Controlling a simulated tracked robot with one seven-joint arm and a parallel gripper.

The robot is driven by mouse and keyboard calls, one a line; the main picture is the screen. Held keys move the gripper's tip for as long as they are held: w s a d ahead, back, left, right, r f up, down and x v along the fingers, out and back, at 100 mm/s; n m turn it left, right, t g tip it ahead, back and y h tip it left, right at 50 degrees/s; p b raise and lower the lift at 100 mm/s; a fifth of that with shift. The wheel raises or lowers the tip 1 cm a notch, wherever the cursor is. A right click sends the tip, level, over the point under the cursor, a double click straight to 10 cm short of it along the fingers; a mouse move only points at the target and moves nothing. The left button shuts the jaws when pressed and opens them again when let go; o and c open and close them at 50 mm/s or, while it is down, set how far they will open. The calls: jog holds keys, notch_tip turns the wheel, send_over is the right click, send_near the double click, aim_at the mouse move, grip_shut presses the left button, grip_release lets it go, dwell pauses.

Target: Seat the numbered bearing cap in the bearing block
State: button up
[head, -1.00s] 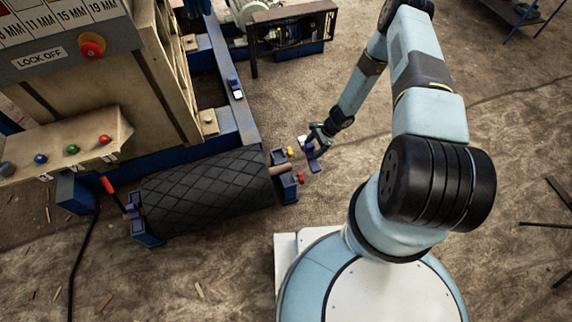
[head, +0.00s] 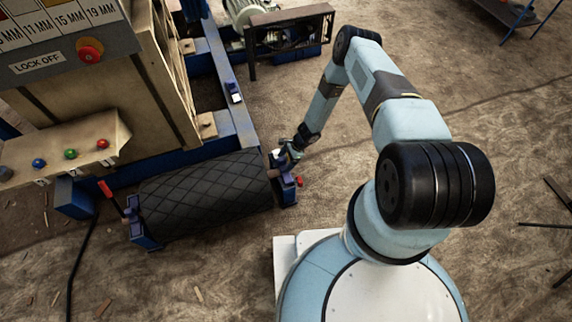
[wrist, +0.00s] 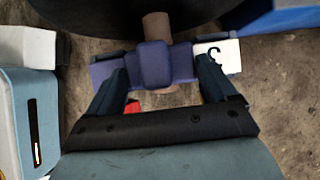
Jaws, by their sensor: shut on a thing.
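The bearing cap (wrist: 152,65) is blue-purple with a raised middle and a white label at its right end, whose dark figure I cannot read for sure. My gripper (wrist: 160,82) is shut on the cap, with one finger at each side. In the wrist view the cap lies across the tan shaft (wrist: 156,24), in line with it; I cannot tell whether it touches the block. In the head view my gripper (head: 285,157) is at the right end of the black roller, over the blue bearing block (head: 287,192), which it partly hides.
The black roller (head: 205,193) lies left of my gripper. A red knob (head: 299,181) sticks out beside the block. Another blue part with a white label (head: 234,92) lies on the blue frame rail (head: 240,122). The floor to the right is mostly clear.

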aim_at(285, 164)
notch_tip(285, 164, down, 3)
jog(key=shift+a+f, duration=0.15)
jog(key=o, duration=1.5)
jog(key=shift+o, duration=0.2)
jog(key=v, duration=1.2)
